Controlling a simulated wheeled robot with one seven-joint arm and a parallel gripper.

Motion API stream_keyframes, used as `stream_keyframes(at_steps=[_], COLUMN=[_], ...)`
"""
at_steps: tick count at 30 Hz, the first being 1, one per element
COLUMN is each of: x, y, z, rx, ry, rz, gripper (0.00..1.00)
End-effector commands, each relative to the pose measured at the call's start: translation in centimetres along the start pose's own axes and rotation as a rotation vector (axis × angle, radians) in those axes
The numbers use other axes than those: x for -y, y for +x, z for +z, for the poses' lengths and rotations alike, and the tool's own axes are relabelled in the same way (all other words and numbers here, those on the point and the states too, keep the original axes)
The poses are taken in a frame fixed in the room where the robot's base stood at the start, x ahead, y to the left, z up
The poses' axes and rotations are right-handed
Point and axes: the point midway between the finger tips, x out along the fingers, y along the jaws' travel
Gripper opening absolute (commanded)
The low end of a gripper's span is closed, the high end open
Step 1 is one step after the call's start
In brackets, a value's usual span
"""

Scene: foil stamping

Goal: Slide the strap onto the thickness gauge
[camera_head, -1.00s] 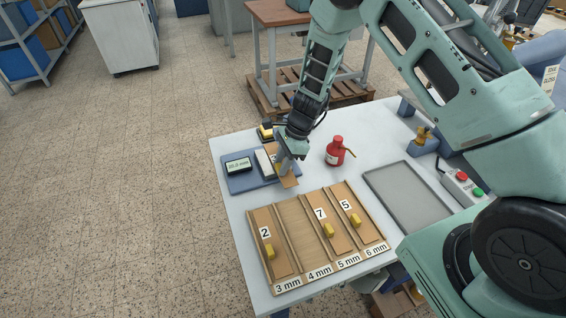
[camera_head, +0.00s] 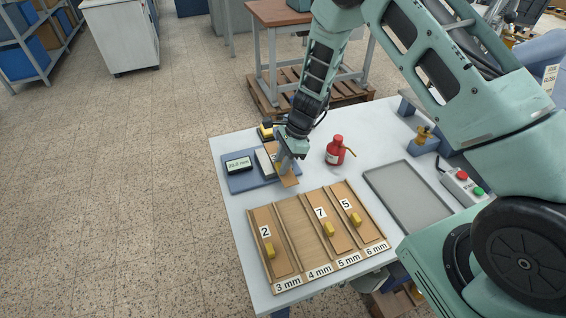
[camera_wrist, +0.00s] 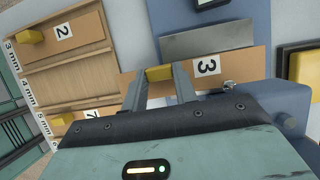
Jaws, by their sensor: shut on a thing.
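The tan strap labelled 3 (camera_wrist: 235,62) has a yellow block handle (camera_wrist: 158,73). My gripper (camera_wrist: 159,70) is shut on this handle. In the head view the near end of the strap (camera_head: 289,182) shows below my gripper (camera_head: 284,166). The thickness gauge has a blue base (camera_head: 236,186), a dark-framed display (camera_head: 239,165) and a pale plate (camera_head: 264,164). In the wrist view the strap lies along the edge of the grey plate (camera_wrist: 208,40), over the blue base (camera_wrist: 262,98). I cannot tell whether it is under the plate or touching it.
A wooden rack (camera_head: 298,286) with marked slots stands in front, holding straps 2 (camera_head: 262,247), 7 (camera_head: 334,240) and 5 (camera_head: 354,210). The 4 mm slot is empty. A red bottle (camera_head: 335,151) stands right of my gripper, and a grey tray (camera_head: 407,196) lies farther right.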

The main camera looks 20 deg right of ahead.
Motion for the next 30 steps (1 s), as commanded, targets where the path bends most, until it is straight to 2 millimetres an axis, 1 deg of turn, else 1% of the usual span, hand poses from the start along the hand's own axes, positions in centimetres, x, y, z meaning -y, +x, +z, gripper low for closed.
stream_keyframes(at_steps=[1,4,5,6,7,15,20,23,30], x=[2.3,2.3,2.3,2.3,2.3,2.3,2.2,2.1,1.5], y=[-0.7,-0.7,-0.6,-0.6,-0.6,-0.6,-1.1,-2.0,-5.5], z=[-0.2,-0.2,-0.2,-0.2,-0.2,-0.3,-0.2,-0.1,0.3], rx=[-0.010,-0.011,-0.011,-0.011,-0.011,-0.011,-0.011,-0.010,-0.009], ry=[-0.004,-0.004,-0.004,-0.004,-0.004,-0.004,-0.003,-0.001,-0.003], rz=[-0.055,-0.054,-0.054,-0.054,-0.054,-0.053,-0.052,-0.052,-0.042], gripper=[0.06,0.06,0.34,0.45,0.53,0.54,0.54,0.54,0.54])
